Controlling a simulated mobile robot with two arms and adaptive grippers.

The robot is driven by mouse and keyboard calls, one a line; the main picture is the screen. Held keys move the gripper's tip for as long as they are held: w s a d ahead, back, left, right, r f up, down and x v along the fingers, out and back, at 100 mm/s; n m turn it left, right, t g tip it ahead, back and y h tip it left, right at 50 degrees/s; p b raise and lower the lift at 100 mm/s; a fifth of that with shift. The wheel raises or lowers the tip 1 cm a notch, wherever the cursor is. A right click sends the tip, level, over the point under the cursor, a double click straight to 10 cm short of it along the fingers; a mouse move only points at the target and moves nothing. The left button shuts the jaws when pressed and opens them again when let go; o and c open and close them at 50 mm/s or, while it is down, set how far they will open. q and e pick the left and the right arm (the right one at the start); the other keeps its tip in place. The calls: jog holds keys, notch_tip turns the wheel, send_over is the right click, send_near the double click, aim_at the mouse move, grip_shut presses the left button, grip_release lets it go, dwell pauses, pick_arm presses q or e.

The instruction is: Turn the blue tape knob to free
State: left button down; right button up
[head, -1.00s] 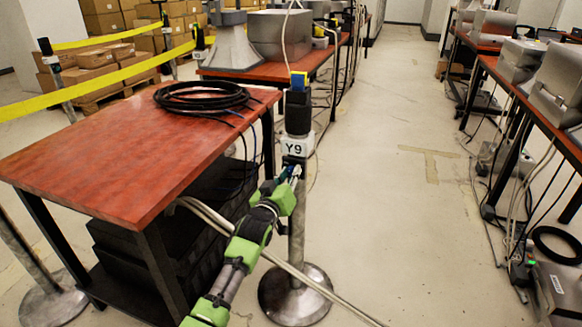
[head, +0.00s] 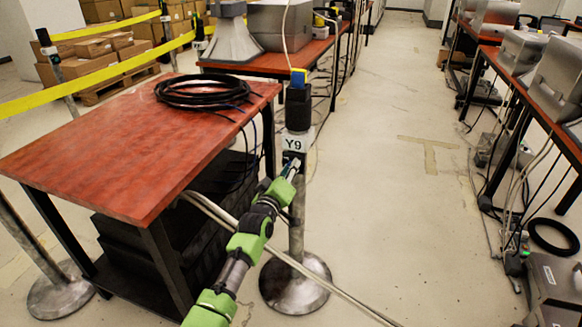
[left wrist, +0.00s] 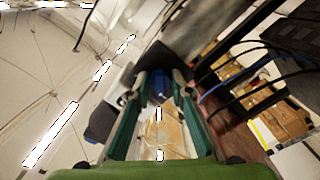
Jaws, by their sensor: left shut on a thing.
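The post (head: 296,225) stands upright on a round metal base beside the red table, with a white Y9 label (head: 295,143) near its top. My left gripper (head: 293,167) is at the post just below the label. In the left wrist view its two teal fingers (left wrist: 160,92) are on either side of the blue knob (left wrist: 158,84), shut on it. The fingers hide the knob in the head view. Its marking and exact turn cannot be made out. My right gripper is not in view.
The red table (head: 100,150) with a coil of black cable (head: 203,92) stands left of the post. Yellow tape (head: 90,75) runs at the back left. The aisle floor (head: 400,220) to the right is open.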

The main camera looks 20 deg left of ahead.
pick_arm(q)
jog(key=shift+f, duration=0.1)
jog(key=c, duration=2.2)
grip_release()
jog(key=shift+o, duration=0.2)
jog(key=s, duration=1.2)
jog(key=shift+a, duration=0.2)
